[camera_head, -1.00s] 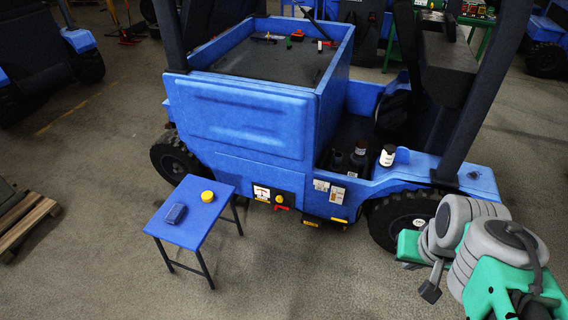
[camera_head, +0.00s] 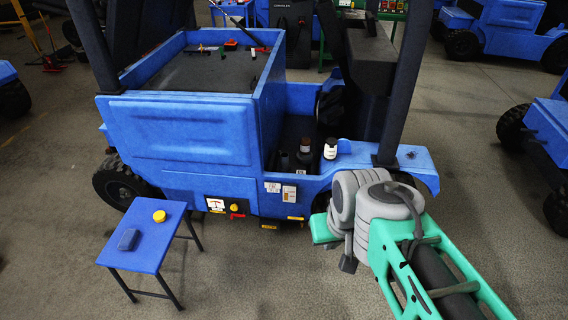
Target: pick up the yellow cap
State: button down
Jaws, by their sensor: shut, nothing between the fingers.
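The yellow cap (camera_head: 159,216) sits on top of a small blue table (camera_head: 150,258) at the lower left. A dark blue box-like object (camera_head: 129,239) lies on the same table, just in front and left of the cap. My gripper (camera_head: 348,264) shows as a small dark end below the grey joints of my arm, right of centre. It is shut and empty, well to the right of the cap and apart from it. Its fingers are small and partly hidden by my arm.
A large blue vehicle (camera_head: 185,145) stands directly behind the table. Its flat bed (camera_head: 200,75) holds several small items. Bottles, one with a white label (camera_head: 330,148), stand in its side recess. The floor in front of the table and vehicle is clear.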

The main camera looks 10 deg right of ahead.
aim_at(159, 215)
jog(key=u, duration=0.25)
jog(key=i, duration=0.25)
jog(key=u, duration=1)
jog(key=i, duration=0.75)
jog(key=u, duration=0.8)
jog(key=i, duration=1.1)
jog(key=z, duration=0.15)
